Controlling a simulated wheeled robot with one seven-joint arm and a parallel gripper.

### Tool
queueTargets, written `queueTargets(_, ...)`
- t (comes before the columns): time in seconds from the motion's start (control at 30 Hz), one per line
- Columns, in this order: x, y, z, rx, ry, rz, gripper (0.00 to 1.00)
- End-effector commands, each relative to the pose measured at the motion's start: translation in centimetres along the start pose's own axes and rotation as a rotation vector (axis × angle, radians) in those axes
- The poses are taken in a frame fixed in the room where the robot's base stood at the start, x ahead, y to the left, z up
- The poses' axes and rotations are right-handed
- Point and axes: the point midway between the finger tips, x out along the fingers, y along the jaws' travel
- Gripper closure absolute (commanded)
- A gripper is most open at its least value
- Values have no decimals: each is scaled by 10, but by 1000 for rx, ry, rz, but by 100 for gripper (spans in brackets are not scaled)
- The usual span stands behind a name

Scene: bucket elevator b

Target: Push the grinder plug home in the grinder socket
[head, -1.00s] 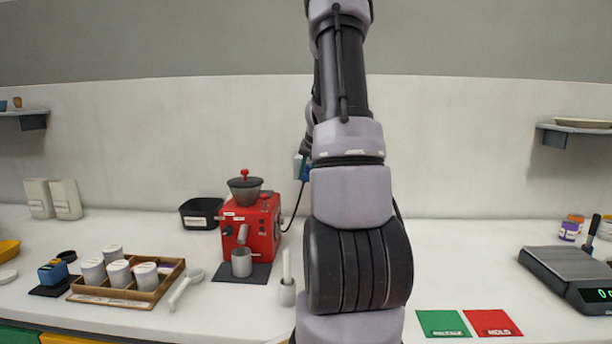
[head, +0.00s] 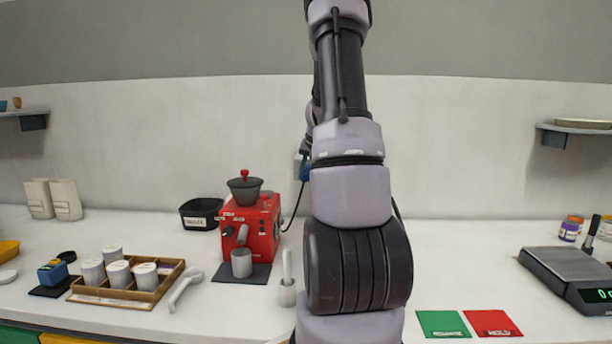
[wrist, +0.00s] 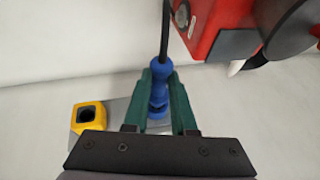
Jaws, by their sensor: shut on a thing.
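The blue grinder plug (wrist: 158,98) is between the two green fingers of my gripper (wrist: 161,82) in the wrist view, and the fingers are shut on it. Its black cable (wrist: 165,30) runs up from it in that view. A grey plate (wrist: 118,108) shows behind the plug, with a yellow square fitting (wrist: 89,115) with a dark opening at its left. Whether the plug's front end is in a socket is hidden. In the head view the plug (head: 304,172) is a small blue patch by the wall, left of my arm, which hides most of my gripper.
The red grinder (head: 250,230) stands on the counter left of my arm, with the cable running to it. A black bin (head: 200,222) and a wooden tray (head: 147,295) of white canisters are further left. A scale (head: 570,275) is at the right. The right-hand counter behind the coloured cards is clear.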

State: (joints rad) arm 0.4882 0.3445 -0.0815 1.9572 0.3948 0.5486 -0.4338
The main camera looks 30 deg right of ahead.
Motion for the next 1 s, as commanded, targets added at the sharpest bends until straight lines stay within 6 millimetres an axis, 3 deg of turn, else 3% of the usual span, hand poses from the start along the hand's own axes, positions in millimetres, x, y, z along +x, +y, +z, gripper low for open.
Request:
queueTargets(0.93, 9, 0, -22, -1, 1, 0, 100)
queueTargets(0.97, 9, 0, -22, -1, 1, 0, 68)
queueTargets(1.0, 8, 0, -22, -1, 1, 0, 53)
